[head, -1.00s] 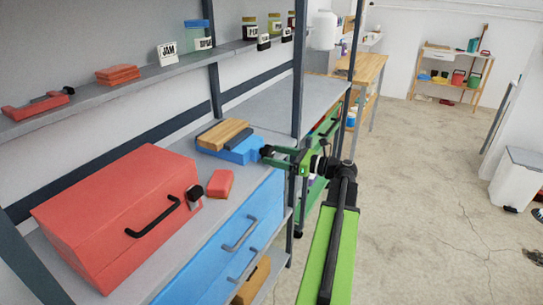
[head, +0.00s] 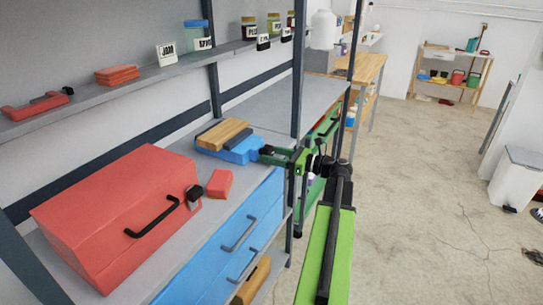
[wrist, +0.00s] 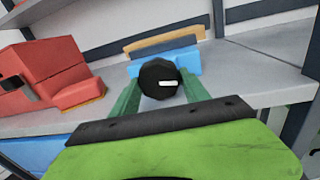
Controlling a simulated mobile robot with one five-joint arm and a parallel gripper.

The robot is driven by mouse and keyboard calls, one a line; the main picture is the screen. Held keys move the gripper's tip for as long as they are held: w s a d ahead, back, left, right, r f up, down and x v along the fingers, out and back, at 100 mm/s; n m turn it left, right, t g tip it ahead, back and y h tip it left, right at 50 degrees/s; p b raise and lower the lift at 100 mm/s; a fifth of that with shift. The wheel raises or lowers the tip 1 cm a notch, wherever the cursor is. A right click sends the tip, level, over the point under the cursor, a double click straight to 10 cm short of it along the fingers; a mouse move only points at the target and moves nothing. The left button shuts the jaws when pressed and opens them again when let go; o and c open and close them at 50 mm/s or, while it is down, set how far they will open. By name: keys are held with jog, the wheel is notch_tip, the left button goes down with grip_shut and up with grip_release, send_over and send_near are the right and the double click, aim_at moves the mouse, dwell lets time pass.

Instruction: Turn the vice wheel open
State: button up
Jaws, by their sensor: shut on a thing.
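The vice is a blue body (head: 243,152) with a wooden block (head: 225,133) and a dark plate on top, on the grey bench. In the wrist view the blue body (wrist: 185,58) and wood (wrist: 165,36) stand behind the wheel. The wheel is a round black knob (wrist: 158,78) with a small white mark, facing the wrist camera. My gripper (head: 272,152) reaches the vice's right side, with its green fingers on either side of the knob. In the wrist view my gripper (wrist: 158,92) is shut on the knob. The fingertips are partly hidden behind it.
A red toolbox (head: 115,215) and a small red block (head: 220,184) stand left of the vice on the bench. A dark upright post (head: 298,75) rises close to my arm. Blue drawers (head: 240,228) are below. Open floor lies to the right.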

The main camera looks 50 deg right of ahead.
jog(key=shift+r+n+p, duration=0.1)
jog(key=shift+n+p, duration=0.25)
jog(key=shift+n, duration=0.75)
jog(key=shift+n+g+h, duration=0.3)
jog(key=shift+n, duration=0.8)
jog(key=o, duration=1.4)
jog(key=shift+c, duration=0.2)
jog(key=shift+s+d, duration=0.1)
jog(key=shift+s, duration=0.05)
jog(key=f+p+v, duration=0.1)
jog(key=v, duration=1.6)
jog(key=shift+r, duration=0.3)
jog(key=shift+s, duration=0.1)
